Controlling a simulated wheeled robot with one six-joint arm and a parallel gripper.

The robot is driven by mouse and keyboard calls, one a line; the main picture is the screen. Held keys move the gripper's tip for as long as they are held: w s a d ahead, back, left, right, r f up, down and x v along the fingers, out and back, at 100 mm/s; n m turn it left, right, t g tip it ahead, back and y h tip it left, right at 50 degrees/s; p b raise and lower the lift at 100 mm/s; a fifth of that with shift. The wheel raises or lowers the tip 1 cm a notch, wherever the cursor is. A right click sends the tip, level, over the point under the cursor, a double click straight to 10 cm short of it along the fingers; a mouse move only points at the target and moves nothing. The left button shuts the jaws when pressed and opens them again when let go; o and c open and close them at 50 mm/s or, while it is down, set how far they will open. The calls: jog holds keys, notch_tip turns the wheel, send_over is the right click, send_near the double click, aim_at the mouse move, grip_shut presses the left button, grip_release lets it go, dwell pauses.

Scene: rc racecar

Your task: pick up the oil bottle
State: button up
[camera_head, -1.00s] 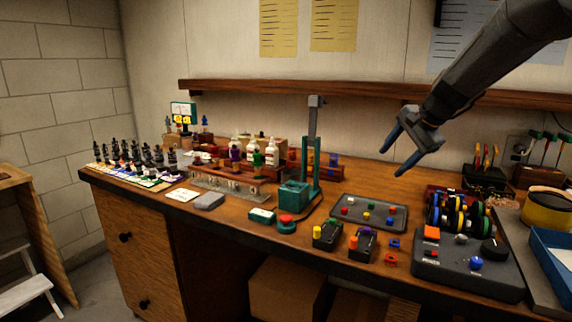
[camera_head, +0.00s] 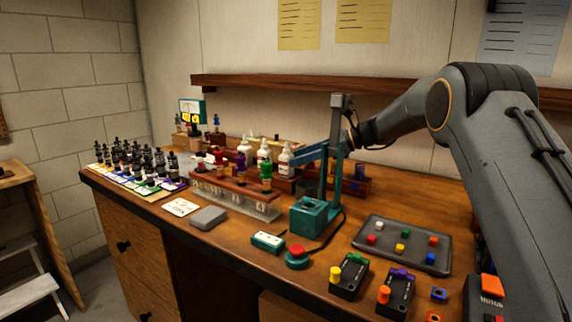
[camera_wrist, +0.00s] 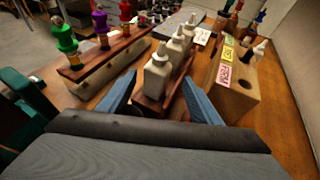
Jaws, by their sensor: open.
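Several white bottles with nozzle tips stand upright in a row in a wooden rack. The nearest bottle (camera_wrist: 157,77) is in the middle of the wrist view, and it also shows in the head view (camera_head: 284,160). Another bottle (camera_wrist: 175,50) stands behind it. I cannot read which one holds oil. My gripper (camera_wrist: 160,95) is open, its blue fingers to the left and right of the nearest bottle's lower part, with gaps on both sides. In the head view my gripper (camera_head: 298,155) is beside that bottle, partly hidden by the green press.
The green press (camera_head: 308,215) stands just in front of my gripper. A rack with coloured-top bottles (camera_wrist: 105,60) lies left in the wrist view. A labelled wooden block (camera_wrist: 232,85) stands right. A grey tray (camera_head: 402,268) with coloured pieces lies to the right in the head view.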

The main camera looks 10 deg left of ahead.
aim_at(286, 161)
jog(key=p+x, duration=0.1)
jog(key=x, duration=0.4)
jog(key=shift+s, duration=0.15)
jog(key=c, duration=1.1)
